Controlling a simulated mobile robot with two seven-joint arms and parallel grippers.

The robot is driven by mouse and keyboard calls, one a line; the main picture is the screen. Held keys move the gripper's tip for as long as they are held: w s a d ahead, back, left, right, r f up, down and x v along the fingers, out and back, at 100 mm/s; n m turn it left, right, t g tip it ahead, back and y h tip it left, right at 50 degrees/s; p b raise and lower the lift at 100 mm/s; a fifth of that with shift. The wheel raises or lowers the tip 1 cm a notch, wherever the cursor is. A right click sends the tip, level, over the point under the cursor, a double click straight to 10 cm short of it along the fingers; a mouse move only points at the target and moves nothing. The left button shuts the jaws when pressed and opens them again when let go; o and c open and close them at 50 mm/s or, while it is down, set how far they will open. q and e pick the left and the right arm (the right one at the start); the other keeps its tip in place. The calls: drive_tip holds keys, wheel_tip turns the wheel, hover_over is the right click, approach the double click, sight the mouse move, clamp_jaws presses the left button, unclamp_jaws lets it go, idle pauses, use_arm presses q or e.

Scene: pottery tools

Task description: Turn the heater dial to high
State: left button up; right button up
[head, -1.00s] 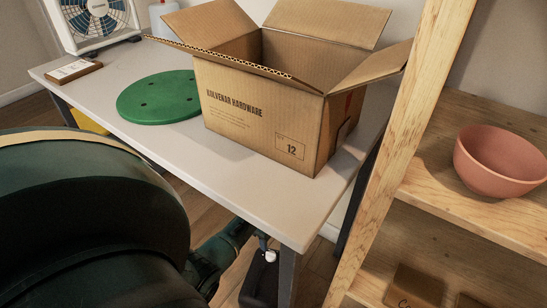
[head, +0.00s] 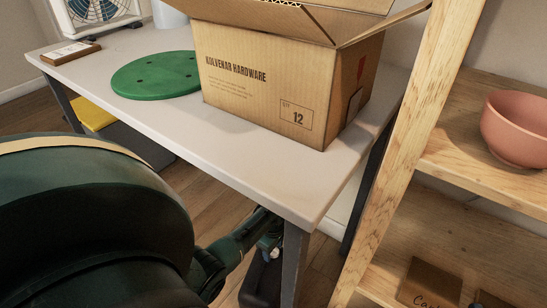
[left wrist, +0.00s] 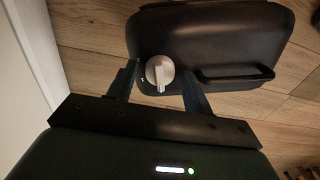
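My left gripper (left wrist: 159,68) is open, with one finger on each side of the dial and a visible gap at both sides. In the head view, the heater (head: 260,284) is on the floor behind the table leg, partly hidden. My left gripper (head: 270,240) is low beside it, partly covered by the table. My right gripper is not in view.
The white table (head: 250,160) overhangs my left forearm, and its dark leg (head: 293,265) stands close to the gripper. A cardboard box (head: 270,85) and a green disc (head: 155,75) are on the table. A wooden shelf (head: 400,150) with a pink bowl (head: 515,128) stands at the right.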

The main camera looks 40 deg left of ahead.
use_arm(q)
drive_tip(key=c, duration=0.8)
drive_tip(key=shift+c, duration=0.2)
